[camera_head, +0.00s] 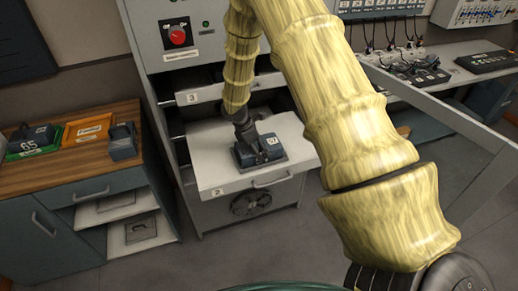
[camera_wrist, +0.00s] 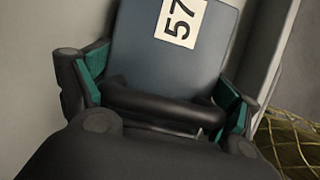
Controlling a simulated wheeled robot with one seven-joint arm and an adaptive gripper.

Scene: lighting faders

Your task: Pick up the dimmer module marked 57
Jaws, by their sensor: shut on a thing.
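The dimmer module marked 57 (camera_head: 250,152) is a blue-grey block with a dark handle, sitting on the pulled-out white shelf marked 2 (camera_head: 217,172) in the head view. In the wrist view the module (camera_wrist: 145,45) fills the top middle, its white 57 label facing me. My gripper (camera_wrist: 165,105) has its green-padded fingers on both sides of the module's dark handle, shut on it. In the head view my gripper (camera_head: 249,133) comes down from above onto the module. Its fingertips are too small there to tell apart.
Shelf 3 (camera_head: 205,93) sits just above and behind my wrist. A wooden-topped cabinet (camera_head: 75,165) at left holds a green tray (camera_head: 35,146), an orange tray (camera_head: 88,130) and another dark module (camera_head: 122,141). A bench with several devices (camera_head: 415,68) stands at right.

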